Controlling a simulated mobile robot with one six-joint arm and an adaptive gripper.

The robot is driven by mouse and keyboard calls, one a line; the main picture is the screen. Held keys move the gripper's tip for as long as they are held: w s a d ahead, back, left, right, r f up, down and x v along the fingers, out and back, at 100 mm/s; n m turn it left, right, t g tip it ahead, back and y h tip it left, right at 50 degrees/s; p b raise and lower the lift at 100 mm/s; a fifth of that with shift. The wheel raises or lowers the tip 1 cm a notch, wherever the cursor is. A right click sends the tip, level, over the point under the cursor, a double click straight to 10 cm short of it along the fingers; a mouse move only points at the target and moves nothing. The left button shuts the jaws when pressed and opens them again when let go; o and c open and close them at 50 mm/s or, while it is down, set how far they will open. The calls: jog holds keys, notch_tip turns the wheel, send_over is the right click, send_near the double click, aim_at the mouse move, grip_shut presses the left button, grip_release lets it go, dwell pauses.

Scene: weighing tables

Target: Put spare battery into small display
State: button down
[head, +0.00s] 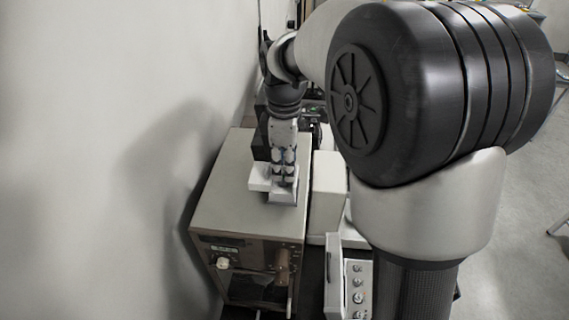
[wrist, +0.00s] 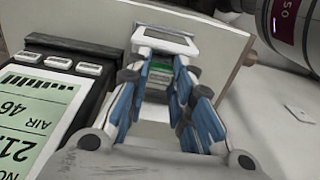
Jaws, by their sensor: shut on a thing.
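My gripper (head: 283,185) points down over the top of a grey-beige cabinet. In the wrist view its blue-padded fingers (wrist: 160,88) are shut on a small green and grey piece (wrist: 160,71), which looks like the spare battery; the fingers hide much of it. The small display (wrist: 166,37), white with a grey screen, is just beyond the fingertips. The battery is close to the display's near side; I cannot tell whether it is inside. In the head view the gripper partly covers the white items below it.
A larger black-framed display (wrist: 38,110) with a green screen and buttons stands close on the left in the wrist view.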

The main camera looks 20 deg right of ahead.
jog(key=c, duration=1.3)
grip_release()
jog(key=shift+o, duration=0.4)
jog(key=o, duration=0.4)
jog(key=shift+r+p, duration=2.2)
jog(key=shift+r, duration=0.45)
jog(key=shift+r+p, duration=0.65)
jog(key=shift+r, duration=0.7)
